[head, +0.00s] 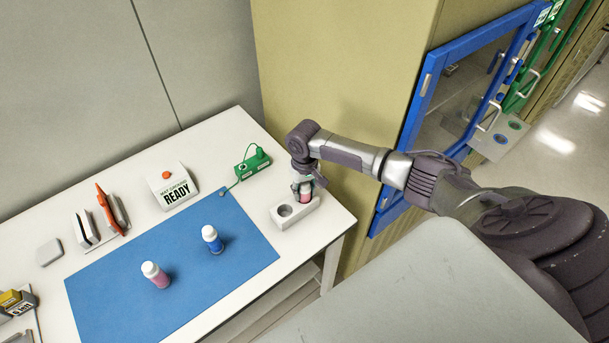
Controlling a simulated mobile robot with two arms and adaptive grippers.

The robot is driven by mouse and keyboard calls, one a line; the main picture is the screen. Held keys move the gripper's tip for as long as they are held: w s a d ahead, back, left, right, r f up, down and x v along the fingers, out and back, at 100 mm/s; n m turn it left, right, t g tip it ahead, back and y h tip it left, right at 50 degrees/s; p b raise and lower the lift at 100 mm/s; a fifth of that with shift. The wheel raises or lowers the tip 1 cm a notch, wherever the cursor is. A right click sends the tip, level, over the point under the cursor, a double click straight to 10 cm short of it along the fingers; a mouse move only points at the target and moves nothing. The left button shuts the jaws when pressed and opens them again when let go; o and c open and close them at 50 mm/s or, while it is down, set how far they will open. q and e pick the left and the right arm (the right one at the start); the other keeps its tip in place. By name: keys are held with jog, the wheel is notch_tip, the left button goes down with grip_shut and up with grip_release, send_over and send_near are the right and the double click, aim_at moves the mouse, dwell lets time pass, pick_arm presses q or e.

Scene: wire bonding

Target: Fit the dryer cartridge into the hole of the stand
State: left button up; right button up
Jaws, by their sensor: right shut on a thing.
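The white stand (281,222) sits near the right end of the white table. A round dark hole (285,210) shows open in its left part. My right gripper (304,190) points down over the stand's right part and is shut on a small pinkish-red cartridge (305,197). The fingers hide much of the cartridge. I cannot tell whether its lower end is in a hole, on the stand or just above it. My left gripper is not in view.
A blue mat (110,292) holds a pink bottle (160,281) and a blue bottle (215,246), both white-capped. A green box with a cord (252,166), a READY sign (172,186) and an orange-handled tool (106,206) stand behind. A tan cabinet wall is beside my right arm.

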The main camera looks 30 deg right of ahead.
jog(key=o, duration=1.3)
jog(key=shift+c, duration=0.2)
jog(key=shift+r, duration=0.2)
notch_tip(320, 180, up, 12)
jog(key=shift+f, duration=0.2)
jog(key=shift+a+f, duration=0.1)
